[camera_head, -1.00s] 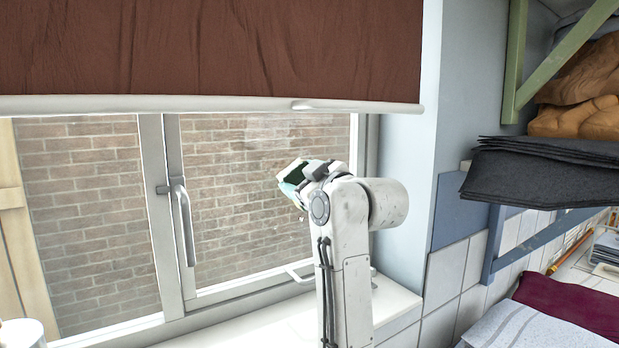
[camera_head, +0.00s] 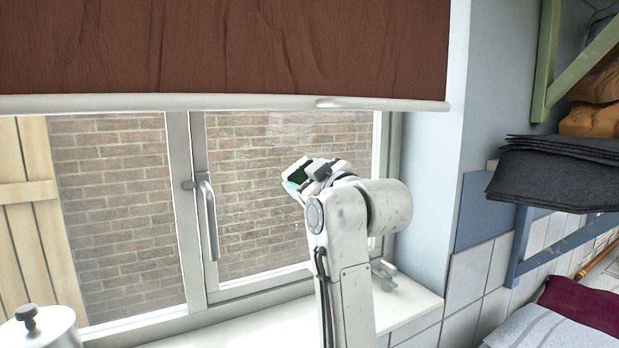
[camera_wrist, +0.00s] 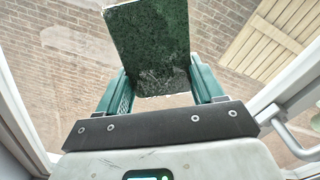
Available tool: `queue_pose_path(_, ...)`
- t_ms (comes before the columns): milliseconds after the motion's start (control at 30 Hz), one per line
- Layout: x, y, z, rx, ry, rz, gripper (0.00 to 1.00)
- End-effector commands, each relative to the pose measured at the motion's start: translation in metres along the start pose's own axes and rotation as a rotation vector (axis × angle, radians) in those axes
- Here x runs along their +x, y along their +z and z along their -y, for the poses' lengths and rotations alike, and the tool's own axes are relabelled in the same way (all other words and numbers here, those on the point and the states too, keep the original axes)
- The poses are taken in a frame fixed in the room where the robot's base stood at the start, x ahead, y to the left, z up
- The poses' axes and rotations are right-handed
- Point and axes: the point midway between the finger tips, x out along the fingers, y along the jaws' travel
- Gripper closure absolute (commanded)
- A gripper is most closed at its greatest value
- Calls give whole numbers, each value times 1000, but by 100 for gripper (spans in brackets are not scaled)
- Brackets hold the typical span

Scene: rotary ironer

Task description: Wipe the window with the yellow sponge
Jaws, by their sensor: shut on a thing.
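My gripper (camera_wrist: 160,88) is shut on a flat block, which I take for the sponge (camera_wrist: 152,45). The face I see is dark green and rough; no yellow shows. In the head view the block (camera_head: 298,172) is a small dark green and pale shape at the end of my arm, in front of the right-hand window pane (camera_head: 250,225). The window also fills the background of the wrist view (camera_wrist: 60,85). A pale smeared patch (camera_head: 290,125) shows high on this pane. I cannot tell whether the block touches the glass.
A brown blind (camera_head: 220,45) with a pale bottom bar hangs over the upper window. A window handle (camera_head: 208,215) stands out left of my gripper. The white sill (camera_head: 260,325) lies below. Black cloths (camera_head: 555,172) lie on a shelf at right. A lidded pot (camera_head: 45,330) is at lower left.

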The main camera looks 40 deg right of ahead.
Motion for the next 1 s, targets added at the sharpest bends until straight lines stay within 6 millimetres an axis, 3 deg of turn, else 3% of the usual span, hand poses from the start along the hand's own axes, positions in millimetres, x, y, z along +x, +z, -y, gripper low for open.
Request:
queue_pose_path(600,-53,0,0,-1,0,0,65)
queue_pose_path(1000,-59,0,0,0,1,0,65)
